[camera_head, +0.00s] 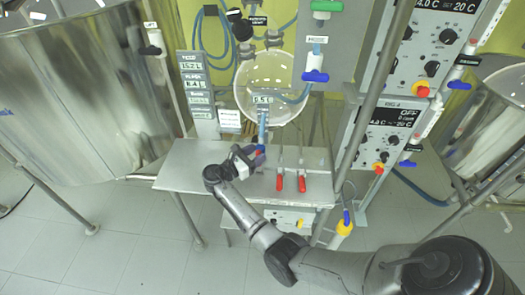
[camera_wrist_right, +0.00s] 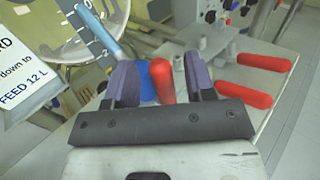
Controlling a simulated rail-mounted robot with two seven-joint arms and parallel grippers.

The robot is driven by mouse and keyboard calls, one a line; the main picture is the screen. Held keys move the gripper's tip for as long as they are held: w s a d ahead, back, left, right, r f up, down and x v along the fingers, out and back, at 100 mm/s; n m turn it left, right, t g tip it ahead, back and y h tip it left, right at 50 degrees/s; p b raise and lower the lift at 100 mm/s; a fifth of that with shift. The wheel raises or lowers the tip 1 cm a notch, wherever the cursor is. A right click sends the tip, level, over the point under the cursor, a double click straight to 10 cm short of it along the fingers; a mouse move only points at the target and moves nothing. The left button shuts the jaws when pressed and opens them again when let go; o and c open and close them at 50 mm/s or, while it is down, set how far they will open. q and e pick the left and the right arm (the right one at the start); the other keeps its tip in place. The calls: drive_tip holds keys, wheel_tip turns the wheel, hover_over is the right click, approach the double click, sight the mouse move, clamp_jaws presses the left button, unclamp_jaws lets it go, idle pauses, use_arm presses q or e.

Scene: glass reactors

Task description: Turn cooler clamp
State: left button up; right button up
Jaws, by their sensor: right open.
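My right gripper (camera_head: 249,155) is at the metal bench below the round glass vessel (camera_head: 268,85). In the right wrist view, its two purple-padded fingers (camera_wrist_right: 161,78) are open. The blue part (camera_head: 260,148) is at the lower end of a light-blue graduated tube (camera_wrist_right: 92,32). Two red-handled levers (camera_head: 279,183) stick out over the bench to the right of the gripper. I cannot tell which part is the cooler clamp. My left gripper is out of view.
The metal bench (camera_head: 188,178) has bare top at its left. A large steel tank (camera_head: 70,100) stands at the left. Control panels (camera_head: 385,130) with knobs and a metal post (camera_head: 375,75) stand at the right. A white sign (camera_wrist_right: 25,70) is close at the wrist view's left.

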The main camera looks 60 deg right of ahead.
sight(262, 150)
drive_tip(key=shift+x, duration=1.7)
drive_tip(key=shift+c, duration=0.4)
clamp_jaws()
